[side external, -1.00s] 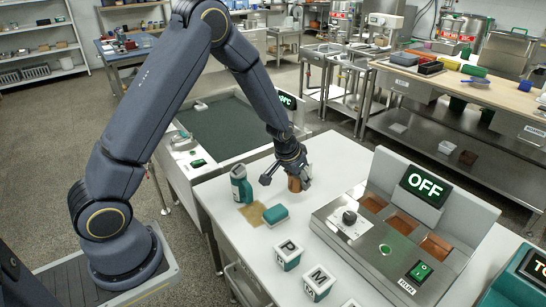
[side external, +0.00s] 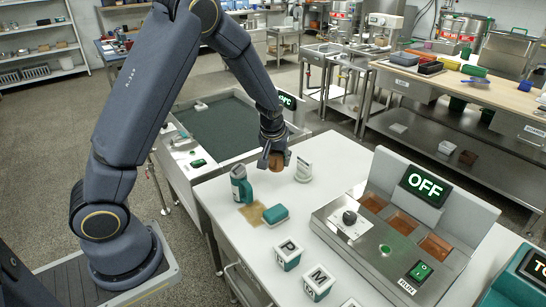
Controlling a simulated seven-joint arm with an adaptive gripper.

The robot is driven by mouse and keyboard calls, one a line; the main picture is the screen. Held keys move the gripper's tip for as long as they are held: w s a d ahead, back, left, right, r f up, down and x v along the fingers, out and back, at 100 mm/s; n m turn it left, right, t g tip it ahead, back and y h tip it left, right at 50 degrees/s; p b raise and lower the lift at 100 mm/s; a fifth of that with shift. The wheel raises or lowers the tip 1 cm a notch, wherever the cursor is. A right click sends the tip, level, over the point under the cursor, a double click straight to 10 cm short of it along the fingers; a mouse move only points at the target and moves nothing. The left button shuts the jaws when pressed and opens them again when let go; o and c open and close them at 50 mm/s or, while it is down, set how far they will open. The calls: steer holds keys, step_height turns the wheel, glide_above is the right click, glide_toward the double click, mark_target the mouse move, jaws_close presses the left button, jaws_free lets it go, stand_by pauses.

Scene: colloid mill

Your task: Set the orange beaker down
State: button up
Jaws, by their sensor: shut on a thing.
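The orange beaker (side external: 277,162) is brownish orange and partly covered by my fingers. My gripper (side external: 271,159) is shut on it near the far left part of the white table (side external: 342,158). The beaker appears to be held above the table; the exact gap is hard to tell. Its lower part and contents cannot be made out.
A white container (side external: 303,172) stands just right of the beaker. Lettered boxes (side external: 288,254) and the mill (side external: 385,255) marked OFF stand nearer.

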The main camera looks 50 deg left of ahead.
steer(key=w+a+f+n+g+y, duration=0.1)
steer(key=w+a+n, duration=0.1)
steer(key=a, duration=0.5)
steer(key=w+a+f+n+g, duration=0.1)
steer(key=a+n, duration=0.2)
steer(key=a, duration=0.4)
glide_above(256, 172)
steer(key=d, duration=0.1)
steer(key=f, duration=0.7)
steer(key=shift+s, duration=0.3)
steer(key=shift+d+f, duration=0.1)
steer(key=shift+f, duration=2.3)
steer(key=shift+f, duration=0.15)
steer(key=o, duration=1.1)
steer(key=shift+o, duration=0.2)
